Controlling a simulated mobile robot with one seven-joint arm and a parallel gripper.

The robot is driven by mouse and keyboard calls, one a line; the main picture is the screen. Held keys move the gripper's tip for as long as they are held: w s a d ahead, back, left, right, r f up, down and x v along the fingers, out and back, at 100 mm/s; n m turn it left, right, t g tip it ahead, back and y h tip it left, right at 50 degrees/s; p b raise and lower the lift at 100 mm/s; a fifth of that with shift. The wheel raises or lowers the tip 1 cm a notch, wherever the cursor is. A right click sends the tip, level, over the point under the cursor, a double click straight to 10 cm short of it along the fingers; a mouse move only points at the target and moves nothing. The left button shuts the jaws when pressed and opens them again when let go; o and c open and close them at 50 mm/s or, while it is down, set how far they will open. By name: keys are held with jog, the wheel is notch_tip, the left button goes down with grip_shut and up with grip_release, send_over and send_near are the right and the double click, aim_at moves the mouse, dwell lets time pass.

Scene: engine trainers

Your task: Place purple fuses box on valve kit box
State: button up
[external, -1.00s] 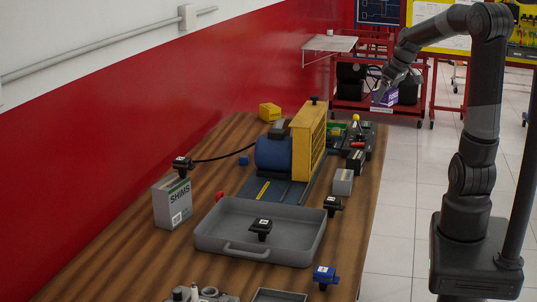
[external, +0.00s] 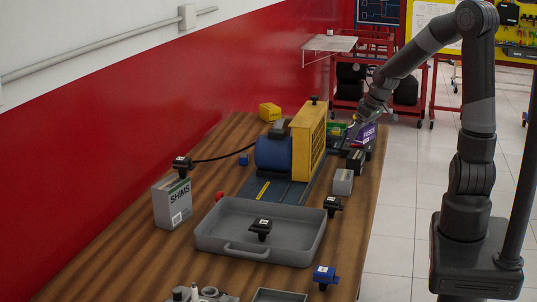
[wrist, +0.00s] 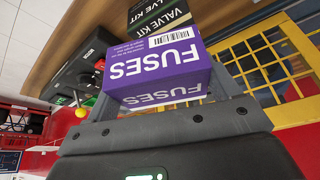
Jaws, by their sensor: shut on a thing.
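The purple fuses box (external: 367,136) is in my gripper (external: 360,118), which is shut on it. In the wrist view, the fuses box (wrist: 160,65) sits between the two fingers of my gripper (wrist: 165,88), with its white lettering upside down. The dark valve kit box (external: 356,161) stands near the table's right edge, just nearer the camera than the fuses box. In the wrist view, the valve kit box (wrist: 165,18) shows just beyond the fuses box, partly hidden by it. I cannot tell whether the two boxes touch.
A light grey box (external: 343,182) stands in front of the valve kit box. A yellow guard (external: 309,142) on a blue motor unit (external: 273,154) stands to the left. A grey tray (external: 215,238) is nearer the camera. Open floor lies right of the table.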

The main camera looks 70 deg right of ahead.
aim_at(356, 154)
jog(key=shift+w+a+f, duration=0.3)
jog(key=shift+w+f, duration=0.05)
jog(key=shift+w, duration=0.25)
jog(key=shift+f, duration=2)
jog(key=shift+f, duration=0.1)
jog(key=o, duration=0.9)
jog(key=shift+o, duration=0.2)
jog(key=v, duration=1.2)
